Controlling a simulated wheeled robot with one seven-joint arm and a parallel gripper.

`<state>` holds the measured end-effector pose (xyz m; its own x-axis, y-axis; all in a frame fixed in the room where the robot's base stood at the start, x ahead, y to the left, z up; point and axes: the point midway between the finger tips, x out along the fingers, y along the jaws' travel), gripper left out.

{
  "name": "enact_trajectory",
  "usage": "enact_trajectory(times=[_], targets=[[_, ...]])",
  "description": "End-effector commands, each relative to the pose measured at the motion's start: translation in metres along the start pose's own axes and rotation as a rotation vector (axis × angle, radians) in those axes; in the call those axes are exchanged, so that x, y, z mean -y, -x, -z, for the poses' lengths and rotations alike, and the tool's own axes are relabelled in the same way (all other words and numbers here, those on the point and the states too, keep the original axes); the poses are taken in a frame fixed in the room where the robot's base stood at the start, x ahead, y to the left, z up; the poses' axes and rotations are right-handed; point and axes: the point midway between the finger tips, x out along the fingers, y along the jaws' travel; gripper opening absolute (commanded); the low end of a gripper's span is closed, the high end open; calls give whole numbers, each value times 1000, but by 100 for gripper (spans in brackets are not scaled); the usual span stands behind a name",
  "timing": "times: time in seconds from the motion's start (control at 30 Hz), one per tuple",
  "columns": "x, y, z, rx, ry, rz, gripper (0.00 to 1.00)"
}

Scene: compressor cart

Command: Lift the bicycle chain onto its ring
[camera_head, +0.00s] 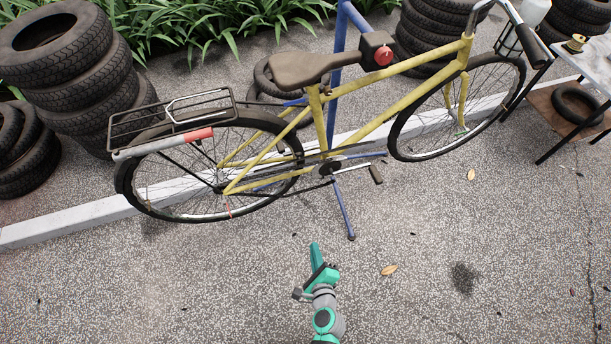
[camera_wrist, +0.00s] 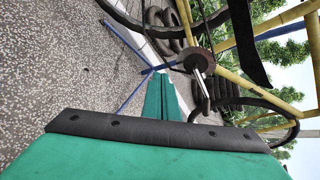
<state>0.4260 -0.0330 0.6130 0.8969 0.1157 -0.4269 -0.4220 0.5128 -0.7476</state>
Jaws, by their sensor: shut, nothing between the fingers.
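The yellow bicycle (camera_head: 375,115) hangs on a blue repair stand (camera_head: 343,205). Its dark chainring (camera_head: 330,168) sits at the bottom of the frame and also shows as a dark disc in the wrist view (camera_wrist: 197,61). A thin dark line, seemingly the chain (camera_head: 280,194), runs from the rear hub toward the chainring; whether it sits on the teeth is too small to tell. My teal gripper (camera_head: 315,247) is below and in front of the bicycle, apart from it. In the wrist view its fingers (camera_wrist: 162,95) are closed together and empty, pointing toward the stand and crank.
A pedal (camera_head: 376,174) sticks out right of the chainring. The rear wheel (camera_head: 150,200) is at left, the front wheel (camera_head: 400,145) at right. Tyre stacks (camera_head: 75,75) and a white kerb (camera_head: 60,226) lie behind. A side table (camera_head: 590,60) stands far right.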

Motion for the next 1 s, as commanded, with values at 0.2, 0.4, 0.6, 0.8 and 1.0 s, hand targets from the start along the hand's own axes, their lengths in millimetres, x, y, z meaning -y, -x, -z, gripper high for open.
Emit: enact_trajectory(times=[0.2, 0.4, 0.6, 0.8, 1.0], targets=[[42, -78, -12, 157, -565, -7, 0], [76, -112, -26, 270, -871, -32, 0], [87, -126, -31, 305, -957, -40, 0], [92, -151, -37, 304, -958, -36, 0], [97, -187, -46, 303, -958, -33, 0]])
